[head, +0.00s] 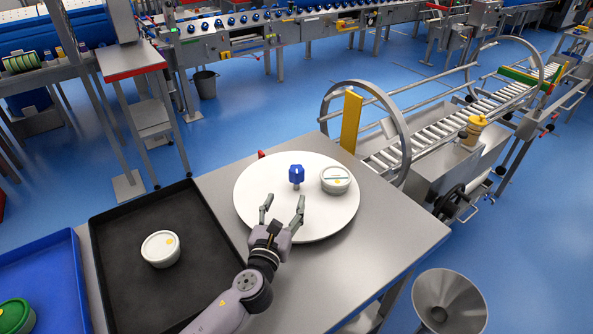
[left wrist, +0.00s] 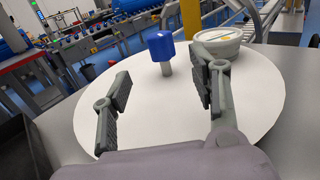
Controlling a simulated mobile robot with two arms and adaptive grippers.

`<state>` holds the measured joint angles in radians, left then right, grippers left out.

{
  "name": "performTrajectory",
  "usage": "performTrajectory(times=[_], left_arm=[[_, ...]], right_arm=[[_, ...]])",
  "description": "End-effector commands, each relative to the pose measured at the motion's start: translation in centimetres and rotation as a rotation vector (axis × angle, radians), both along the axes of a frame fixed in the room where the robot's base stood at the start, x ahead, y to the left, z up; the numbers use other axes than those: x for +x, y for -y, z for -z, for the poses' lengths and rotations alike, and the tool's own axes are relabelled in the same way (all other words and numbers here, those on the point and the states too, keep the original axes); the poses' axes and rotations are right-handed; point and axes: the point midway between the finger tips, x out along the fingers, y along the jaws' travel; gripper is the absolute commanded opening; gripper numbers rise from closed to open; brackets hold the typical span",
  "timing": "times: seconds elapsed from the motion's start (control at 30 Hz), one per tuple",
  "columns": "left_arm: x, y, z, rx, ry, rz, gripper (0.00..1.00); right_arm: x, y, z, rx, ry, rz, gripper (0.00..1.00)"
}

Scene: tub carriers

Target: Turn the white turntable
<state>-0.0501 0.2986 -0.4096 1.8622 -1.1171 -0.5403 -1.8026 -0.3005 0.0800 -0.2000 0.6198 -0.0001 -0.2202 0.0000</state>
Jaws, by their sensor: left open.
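The white turntable (head: 320,218) is a round flat disc on the grey metal table. A blue knob (head: 296,174) stands upright on a short post near its middle. A white lidded tub (head: 336,180) sits on the disc to the right of the knob. My left gripper (head: 282,203) is open over the near part of the disc, its fingers pointing toward the knob and apart from it. In the left wrist view the blue knob (left wrist: 161,46) lies ahead between the two fingers, and the tub (left wrist: 217,42) is partly behind the right finger. My right gripper is not seen.
A black tray (head: 200,272) with a white tub (head: 160,249) lies left of the turntable. A blue tray (head: 45,268) holds a green tub (head: 14,315). A yellow post (head: 351,121) and a metal hoop (head: 402,140) stand behind the disc. A metal funnel (head: 450,303) is at the lower right.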

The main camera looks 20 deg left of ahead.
Motion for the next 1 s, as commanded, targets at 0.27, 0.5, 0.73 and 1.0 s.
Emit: performTrajectory(times=[0.27,0.5,0.73,1.0], left_arm=[[6.4,-0.4,-0.2,0.000,0.002,-0.002,0.55],[10.3,-0.6,0.0,-0.001,0.001,-0.001,0.55],[11.8,-0.7,0.0,0.000,0.000,0.001,0.55],[11.9,-0.7,0.0,0.000,0.000,0.001,0.55]], right_arm=[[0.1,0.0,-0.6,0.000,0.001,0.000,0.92],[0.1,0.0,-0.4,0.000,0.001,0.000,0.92],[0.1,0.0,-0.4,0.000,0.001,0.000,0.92],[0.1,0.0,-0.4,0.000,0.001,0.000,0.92]])
